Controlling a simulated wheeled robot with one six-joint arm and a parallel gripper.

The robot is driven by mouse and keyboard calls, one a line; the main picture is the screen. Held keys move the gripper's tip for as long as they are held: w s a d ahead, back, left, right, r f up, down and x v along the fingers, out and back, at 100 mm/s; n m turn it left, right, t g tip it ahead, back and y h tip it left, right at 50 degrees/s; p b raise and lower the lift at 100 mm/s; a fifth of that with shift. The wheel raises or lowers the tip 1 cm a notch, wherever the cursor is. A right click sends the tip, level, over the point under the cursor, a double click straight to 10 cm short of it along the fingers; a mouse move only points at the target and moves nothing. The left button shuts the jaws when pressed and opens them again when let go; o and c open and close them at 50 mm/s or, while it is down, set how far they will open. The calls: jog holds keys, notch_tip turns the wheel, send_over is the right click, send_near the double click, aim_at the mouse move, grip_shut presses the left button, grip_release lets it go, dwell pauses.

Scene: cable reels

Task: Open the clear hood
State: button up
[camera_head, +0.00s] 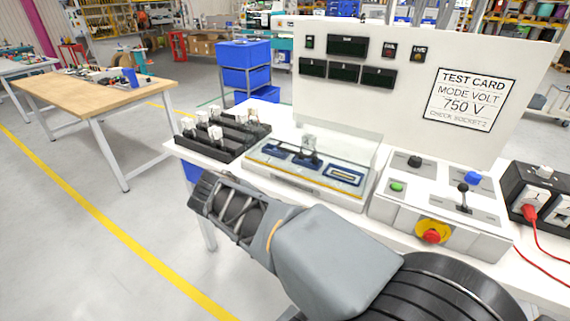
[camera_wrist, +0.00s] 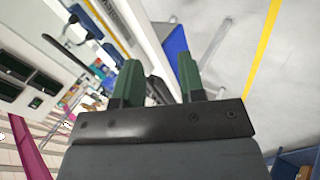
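The clear hood (camera_head: 352,143) is a see-through cover over the test fixture (camera_head: 300,180) on the white bench, in the head view. It appears lowered, though its edges are faint. A small part with a pale top stands among blue blocks inside. My gripper (camera_head: 205,196) is in front of and left of the fixture, apart from the hood. In the wrist view, the two green fingers of my gripper (camera_wrist: 160,72) stand apart with nothing held between them. The hood cannot be made out clearly in the wrist view.
A black rack (camera_head: 222,140) with several pale-topped parts stands left of the fixture. A control box (camera_head: 440,205) with a red-yellow stop button is to its right. A white panel (camera_head: 400,120) rises behind, reading TEST CARD, MODE VOLT, 750 V.

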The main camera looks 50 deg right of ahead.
jog(key=w+d+h+b, duration=0.2)
jog(key=d+h, duration=0.2)
jog(key=d, duration=0.2)
jog(key=n+t+h+b, duration=0.1)
jog(key=n+h+b, duration=0.1)
jog(key=h+b, duration=0.15)
send_near(292, 152)
jog(key=shift+h, duration=0.35)
jog(key=x, duration=0.3)
jog(key=p+x, duration=0.1)
jog(key=x, duration=0.6)
jog(key=shift+w+d+f, duration=0.1)
jog(key=shift+d+f, duration=0.1)
jog(key=shift+f, duration=0.25)
grip_shut()
